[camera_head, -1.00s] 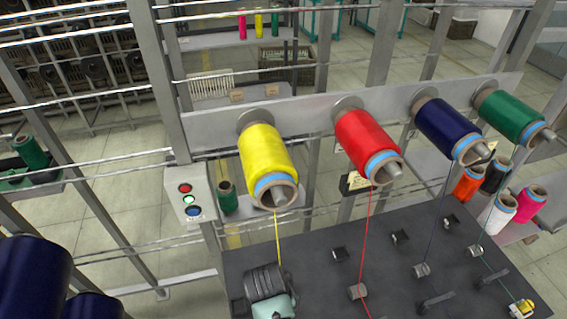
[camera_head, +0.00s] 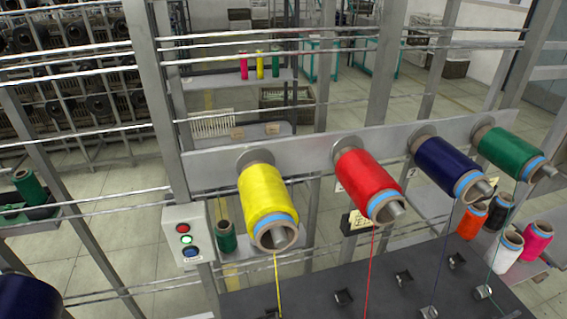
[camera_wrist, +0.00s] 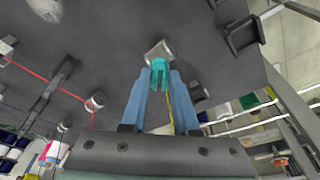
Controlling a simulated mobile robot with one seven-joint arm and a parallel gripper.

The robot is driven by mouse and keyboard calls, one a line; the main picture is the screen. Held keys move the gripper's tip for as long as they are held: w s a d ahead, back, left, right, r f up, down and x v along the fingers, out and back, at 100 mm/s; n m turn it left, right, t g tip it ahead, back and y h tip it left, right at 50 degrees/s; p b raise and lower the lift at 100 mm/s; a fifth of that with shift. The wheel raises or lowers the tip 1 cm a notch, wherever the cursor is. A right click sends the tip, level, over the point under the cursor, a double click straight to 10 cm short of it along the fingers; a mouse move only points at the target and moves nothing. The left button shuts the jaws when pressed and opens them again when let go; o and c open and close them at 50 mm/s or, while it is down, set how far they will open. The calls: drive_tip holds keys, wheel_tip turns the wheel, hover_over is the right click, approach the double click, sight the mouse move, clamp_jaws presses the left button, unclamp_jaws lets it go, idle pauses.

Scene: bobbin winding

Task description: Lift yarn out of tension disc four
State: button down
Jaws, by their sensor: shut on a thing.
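In the wrist view, my gripper (camera_wrist: 160,75) has blue fingers closed around small teal parts at their tips. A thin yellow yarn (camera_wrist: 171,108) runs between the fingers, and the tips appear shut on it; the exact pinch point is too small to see. A grey metal tension disc (camera_wrist: 158,50) on the dark panel (camera_wrist: 115,55) sits just beyond the tips. Whether the yarn is inside it, I cannot tell. In the head view, the yellow yarn (camera_head: 278,275) hangs from the yellow bobbin (camera_head: 267,195) and leaves the bottom edge. My gripper is out of that view.
Red (camera_head: 367,182), navy (camera_head: 447,165) and green (camera_head: 508,150) bobbins stand right of the yellow one, with yarns running down. Another disc (camera_wrist: 95,101) carries the red yarn. A dark bracket (camera_wrist: 243,36) juts out at upper right. A button box (camera_head: 187,235) is at left.

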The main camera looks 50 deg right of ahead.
drive_tip(key=shift+f+b, duration=0.5)
drive_tip(key=shift+f, duration=0.35)
drive_tip(key=shift+r, duration=0.1)
drive_tip(key=shift+r+p, duration=1.45)
drive_tip(key=shift+p, duration=0.25)
drive_tip(key=shift+r+p, duration=1.45)
drive_tip(key=shift+r, duration=0.05)
drive_tip(key=shift+a+f, duration=0.1)
